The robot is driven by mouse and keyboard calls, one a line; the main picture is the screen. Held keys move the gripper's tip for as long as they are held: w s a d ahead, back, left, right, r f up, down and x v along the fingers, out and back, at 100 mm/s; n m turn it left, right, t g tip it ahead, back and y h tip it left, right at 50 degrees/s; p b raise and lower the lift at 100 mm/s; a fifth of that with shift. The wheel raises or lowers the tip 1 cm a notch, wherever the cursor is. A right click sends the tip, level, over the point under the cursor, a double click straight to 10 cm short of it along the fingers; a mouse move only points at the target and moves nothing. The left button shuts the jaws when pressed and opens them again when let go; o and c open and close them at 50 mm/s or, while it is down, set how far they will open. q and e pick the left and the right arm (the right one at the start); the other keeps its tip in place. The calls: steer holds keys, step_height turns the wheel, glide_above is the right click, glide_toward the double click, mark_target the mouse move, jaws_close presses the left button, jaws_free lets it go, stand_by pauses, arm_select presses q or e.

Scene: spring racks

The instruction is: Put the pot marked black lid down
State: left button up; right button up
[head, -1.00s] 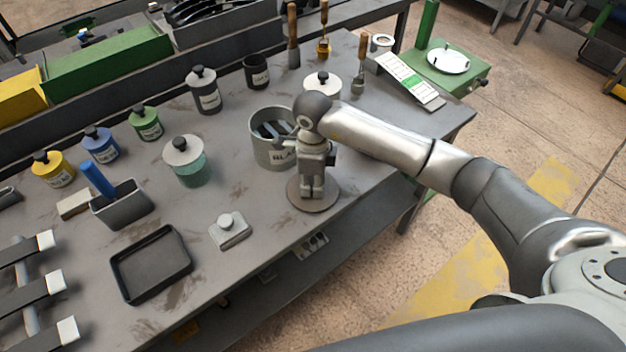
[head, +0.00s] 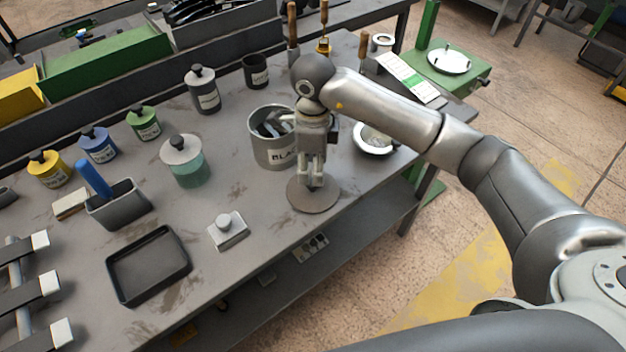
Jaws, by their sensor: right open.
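My right gripper (head: 312,181) points down just above the middle of the lid. Its fingers are open, around or just above the lid's dark knob; I cannot tell if they touch it. My left gripper is not in view.
A white-rimmed dish (head: 374,150) is to the right, beneath my arm.

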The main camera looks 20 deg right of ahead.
step_height(320, 180, up, 6)
steer(key=shift+f+b, duration=0.1)
steer(key=shift+b, duration=0.45)
